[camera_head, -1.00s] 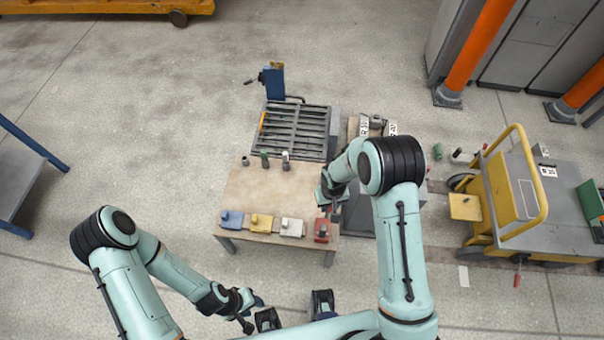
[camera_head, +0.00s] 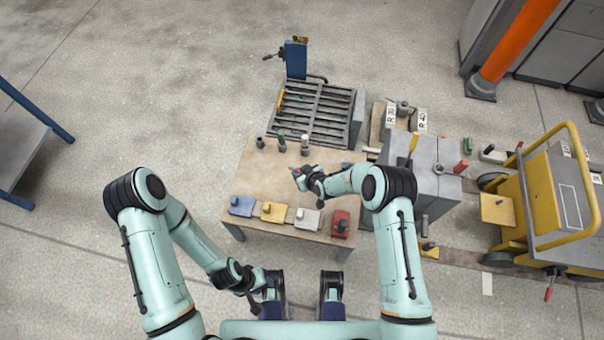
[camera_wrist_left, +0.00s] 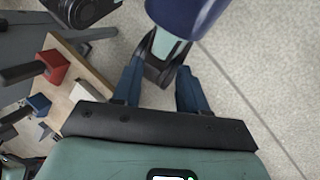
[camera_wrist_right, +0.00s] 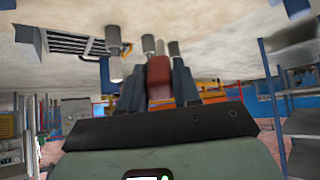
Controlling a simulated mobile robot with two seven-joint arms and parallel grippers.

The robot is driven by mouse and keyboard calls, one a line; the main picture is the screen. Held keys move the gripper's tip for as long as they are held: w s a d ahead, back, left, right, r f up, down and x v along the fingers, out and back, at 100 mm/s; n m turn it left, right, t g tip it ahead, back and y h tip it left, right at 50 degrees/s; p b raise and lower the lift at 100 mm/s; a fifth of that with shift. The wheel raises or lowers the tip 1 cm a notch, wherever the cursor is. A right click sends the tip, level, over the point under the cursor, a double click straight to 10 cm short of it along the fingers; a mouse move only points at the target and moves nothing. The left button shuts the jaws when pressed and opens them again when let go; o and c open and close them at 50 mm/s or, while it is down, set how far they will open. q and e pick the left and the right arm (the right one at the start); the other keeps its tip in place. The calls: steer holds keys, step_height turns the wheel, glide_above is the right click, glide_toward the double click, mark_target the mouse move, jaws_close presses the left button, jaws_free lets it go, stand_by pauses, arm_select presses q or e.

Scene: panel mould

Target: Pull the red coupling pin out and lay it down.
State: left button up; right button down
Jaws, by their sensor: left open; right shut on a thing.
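In the right wrist view a red piece, seemingly the red coupling pin (camera_wrist_right: 160,78), sits between the two fingers of my right gripper (camera_wrist_right: 162,85). Only its reddish handle-like end shows; the rest is hidden. In the head view my right gripper (camera_head: 298,178) is shut on it above the middle of the wooden table (camera_head: 262,180), with a small reddish spot at its tip. My left gripper (camera_head: 258,290) is low in the head view, in front of the table. In the left wrist view its fingers (camera_wrist_left: 158,88) are apart and empty.
Blue (camera_head: 241,206), yellow (camera_head: 273,212), white (camera_head: 307,219) and red (camera_head: 340,222) blocks line the table's front edge. Several small upright pieces (camera_head: 281,143) stand at its back. A grey machine with a red upright handle (camera_head: 461,167) is right. The table's left part is clear.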

step_height(320, 180, down, 8)
steer(key=b, duration=0.4)
steer(key=shift+r, duration=0.1)
arm_select(q)
steer(key=w+a+f+t, duration=0.1)
steer(key=w+f, duration=0.2)
steer(key=f, duration=0.1)
steer(key=shift+w+a+f+y, duration=0.15)
steer(key=shift+w+f+y, duration=0.15)
steer(key=shift+w, duration=0.1)
arm_select(e)
steer(key=c, duration=0.7)
jaws_free()
